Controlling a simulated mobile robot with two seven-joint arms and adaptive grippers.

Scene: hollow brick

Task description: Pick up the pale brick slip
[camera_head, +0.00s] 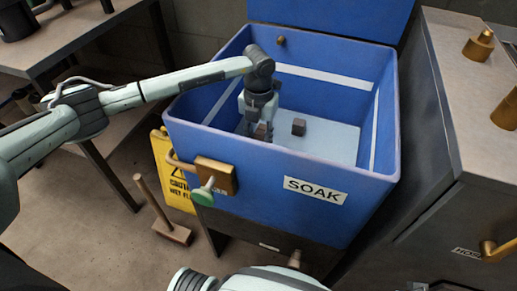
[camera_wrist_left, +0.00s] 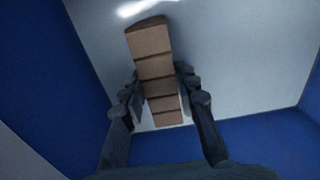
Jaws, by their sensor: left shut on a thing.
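My left gripper (camera_head: 259,127) reaches down into the blue tub (camera_head: 275,165) marked SOAK. It is shut on a tan-brown brick slip (camera_head: 261,131), of which only a small part shows below the fingers in the head view. In the left wrist view the same slip (camera_wrist_left: 154,67) is long, with several dark cross lines, and lies between the two fingers (camera_wrist_left: 163,105). Whether it touches the tub floor I cannot tell. A separate dark brown block (camera_head: 299,127) lies on the pale tub floor, right of the gripper. My right gripper is not in view.
The tub's high walls surround my left gripper. A grey cabinet (camera_head: 470,110) stands at the right.

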